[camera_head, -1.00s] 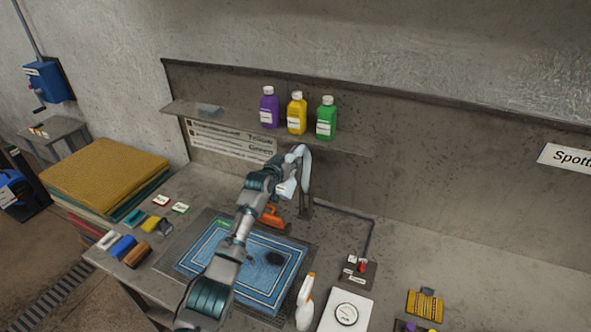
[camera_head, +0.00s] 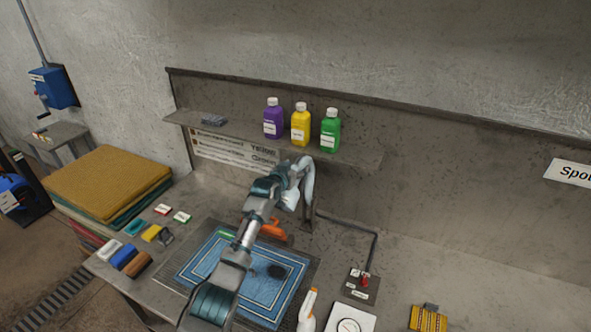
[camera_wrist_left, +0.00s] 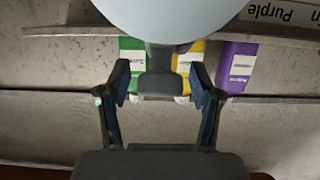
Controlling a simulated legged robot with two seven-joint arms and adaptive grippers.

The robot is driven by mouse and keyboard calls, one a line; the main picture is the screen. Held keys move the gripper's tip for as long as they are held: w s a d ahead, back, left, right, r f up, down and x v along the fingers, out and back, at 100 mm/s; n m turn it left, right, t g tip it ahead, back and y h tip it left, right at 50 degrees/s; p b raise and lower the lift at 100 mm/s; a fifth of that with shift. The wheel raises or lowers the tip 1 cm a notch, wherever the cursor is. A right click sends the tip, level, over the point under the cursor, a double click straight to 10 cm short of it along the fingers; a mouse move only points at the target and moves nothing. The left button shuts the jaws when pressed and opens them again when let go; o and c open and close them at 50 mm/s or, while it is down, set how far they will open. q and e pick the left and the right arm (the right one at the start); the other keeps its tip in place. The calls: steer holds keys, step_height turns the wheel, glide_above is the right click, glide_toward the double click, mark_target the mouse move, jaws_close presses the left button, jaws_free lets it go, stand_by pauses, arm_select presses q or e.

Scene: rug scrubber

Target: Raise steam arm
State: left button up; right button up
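The steam arm (camera_head: 306,178) appears to be the pale, curved piece rising by a dark post at the back of the bench, below the shelf. My left gripper (camera_head: 283,180) is right beside it, with its fingers partly hidden in the head view. In the left wrist view, the open fingers of my left gripper (camera_wrist_left: 160,82) stand on either side of a dark stem (camera_wrist_left: 160,65) under a large pale rounded part (camera_wrist_left: 165,15). Gaps show between the stem and both fingers. My right gripper is out of view.
Purple (camera_head: 273,120), yellow (camera_head: 300,124) and green (camera_head: 330,131) bottles stand on the shelf just behind. A blue rug (camera_head: 262,300) lies on the bench under my arm. An orange tool (camera_head: 273,231), a spray bottle (camera_head: 307,312) and a red switch (camera_head: 364,280) are nearby.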

arm_select(q)
steer(key=shift+s, duration=0.2)
steer(key=shift+s+a+r, duration=0.2)
steer(key=shift+s+a, duration=0.1)
steer(key=shift+s, duration=0.25)
steer(key=v, duration=1)
